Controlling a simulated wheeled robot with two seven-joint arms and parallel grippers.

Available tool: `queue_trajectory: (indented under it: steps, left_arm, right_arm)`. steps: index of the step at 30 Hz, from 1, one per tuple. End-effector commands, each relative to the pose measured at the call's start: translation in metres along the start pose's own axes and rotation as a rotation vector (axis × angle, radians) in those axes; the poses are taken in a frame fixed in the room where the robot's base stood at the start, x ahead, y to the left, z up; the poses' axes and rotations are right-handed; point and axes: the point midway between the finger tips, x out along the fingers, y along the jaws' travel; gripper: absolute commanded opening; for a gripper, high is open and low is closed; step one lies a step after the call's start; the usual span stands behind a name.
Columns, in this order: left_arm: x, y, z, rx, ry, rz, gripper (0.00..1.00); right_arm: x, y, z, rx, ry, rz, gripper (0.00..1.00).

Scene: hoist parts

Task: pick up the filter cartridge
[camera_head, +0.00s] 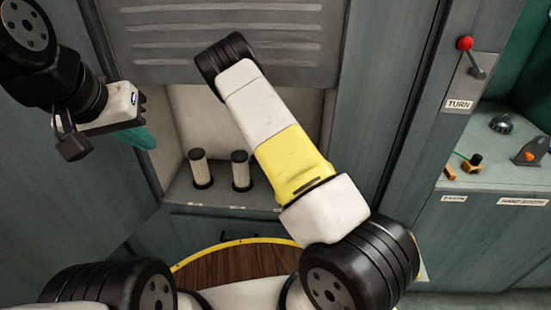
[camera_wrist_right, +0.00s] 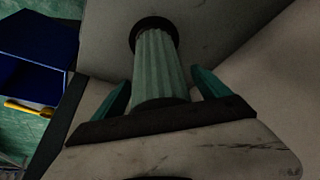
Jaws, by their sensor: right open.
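Two pale pleated filter cartridges with dark ends, a left one (camera_head: 200,168) and a right one (camera_head: 240,170), stand upright on a shelf in the head view. In the right wrist view, a pleated cartridge (camera_wrist_right: 155,62) with dark ends lies between the teal fingers of my right gripper (camera_wrist_right: 160,78), which is open with gaps showing. I cannot tell which cartridge this is. My right gripper is hidden behind its arm in the head view. My left gripper (camera_head: 140,137) hangs at upper left, away from the cartridges; its finger opening cannot be made out.
The cabinet niche has side walls and a slatted panel (camera_head: 220,40) above. A round wooden surface with a yellow rim (camera_head: 240,240) is below. A red-knobbed lever (camera_head: 465,44) and a side counter (camera_head: 490,178) are at right. A blue box (camera_wrist_right: 38,42) shows in the wrist view.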

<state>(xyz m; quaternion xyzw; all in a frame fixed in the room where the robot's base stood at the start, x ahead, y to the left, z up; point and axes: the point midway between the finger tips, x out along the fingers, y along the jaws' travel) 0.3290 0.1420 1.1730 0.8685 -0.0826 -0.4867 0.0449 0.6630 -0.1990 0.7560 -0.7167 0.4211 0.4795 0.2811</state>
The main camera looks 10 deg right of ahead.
Motion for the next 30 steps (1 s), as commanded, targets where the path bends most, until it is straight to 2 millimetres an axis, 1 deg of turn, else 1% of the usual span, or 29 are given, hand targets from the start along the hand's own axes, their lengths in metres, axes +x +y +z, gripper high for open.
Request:
queue_trajectory:
  steps: [6, 11, 12, 17, 18, 19, 26, 30]
  left_arm:
    - [0.0000, 0.0000, 0.0000, 0.000, 0.000, 0.000, 0.00]
    - [0.0000, 0.0000, 0.0000, 0.000, 0.000, 0.000, 0.00]
    - [0.0000, 0.0000, 0.0000, 0.000, 0.000, 0.000, 0.00]
    - [0.0000, 0.0000, 0.0000, 0.000, 0.000, 0.000, 0.00]
    - [0.0000, 0.0000, 0.0000, 0.000, 0.000, 0.000, 0.00]
    - [0.0000, 0.0000, 0.0000, 0.000, 0.000, 0.000, 0.00]
    - [0.0000, 0.0000, 0.0000, 0.000, 0.000, 0.000, 0.00]
    - [0.0000, 0.0000, 0.0000, 0.000, 0.000, 0.000, 0.00]
  right_arm:
    - [0.0011, -0.0007, 0.0000, -0.001, 0.000, -0.002, 0.86]
    - [0.0010, -0.0006, 0.0000, -0.001, 0.000, -0.001, 0.55]
    - [0.0010, -0.0006, -0.0001, -0.001, 0.000, -0.001, 0.47]
    - [0.0009, -0.0007, -0.0001, -0.001, 0.000, -0.002, 0.15]
    - [0.0008, -0.0007, -0.0001, -0.001, 0.000, -0.002, 0.07]
    - [0.0006, -0.0010, -0.0005, 0.000, 0.001, -0.002, 0.05]
    - [-0.0001, -0.0011, -0.0007, 0.000, 0.001, -0.003, 0.05]
    - [-0.0055, -0.0012, -0.0029, 0.000, 0.001, -0.003, 0.05]
